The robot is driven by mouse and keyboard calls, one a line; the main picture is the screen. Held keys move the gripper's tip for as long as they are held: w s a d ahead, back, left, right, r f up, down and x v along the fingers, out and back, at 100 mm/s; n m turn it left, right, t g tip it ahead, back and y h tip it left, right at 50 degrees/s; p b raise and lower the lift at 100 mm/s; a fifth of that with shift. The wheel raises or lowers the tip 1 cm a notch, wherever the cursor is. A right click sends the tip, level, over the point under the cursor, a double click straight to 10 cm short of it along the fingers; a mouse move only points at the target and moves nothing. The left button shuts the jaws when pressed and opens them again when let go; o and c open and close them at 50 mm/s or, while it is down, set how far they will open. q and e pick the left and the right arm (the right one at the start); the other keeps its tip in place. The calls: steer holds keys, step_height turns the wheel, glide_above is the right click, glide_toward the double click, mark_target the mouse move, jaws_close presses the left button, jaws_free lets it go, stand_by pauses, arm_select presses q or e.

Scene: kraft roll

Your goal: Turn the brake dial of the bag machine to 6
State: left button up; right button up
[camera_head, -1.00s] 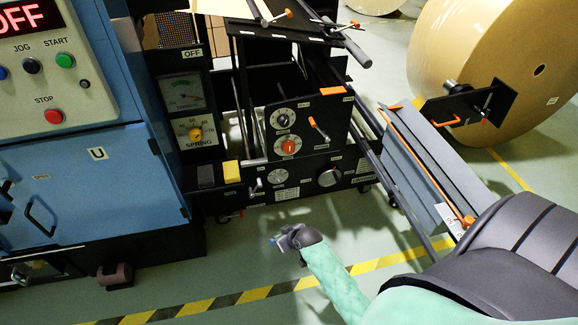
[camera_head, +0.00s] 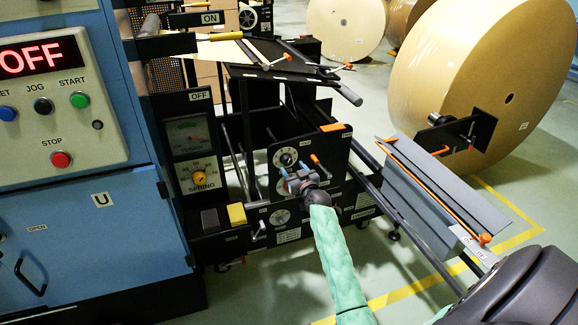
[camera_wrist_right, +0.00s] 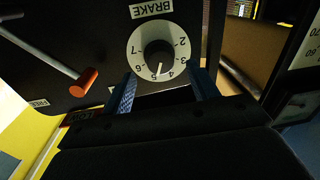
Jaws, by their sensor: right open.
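The brake dial is a black knob on a white numbered face (camera_head: 285,158) on the black panel of the bag machine. In the right wrist view the brake dial (camera_wrist_right: 158,57) appears upside down beside its BRAKE label, with its white pointer close to 5. My right gripper (camera_head: 294,174) is in front of the panel, just below the dial in the head view. Its two blue fingers (camera_wrist_right: 166,88) are open and apart, with nothing between them. The knob appears just beyond the fingertips, and I see no contact. My left gripper is out of view.
An orange-tipped lever (camera_head: 318,162) is right of the dial; it also shows in the wrist view (camera_wrist_right: 84,82). A large kraft roll (camera_head: 460,75) stands at the right.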

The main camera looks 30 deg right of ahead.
mark_target(289, 163)
steer(key=shift+w+d, duration=0.2)
steer(key=shift+w, duration=0.8)
steer(key=shift+w+d, duration=0.15)
steer(key=shift+w, duration=0.85)
steer(key=c, duration=1)
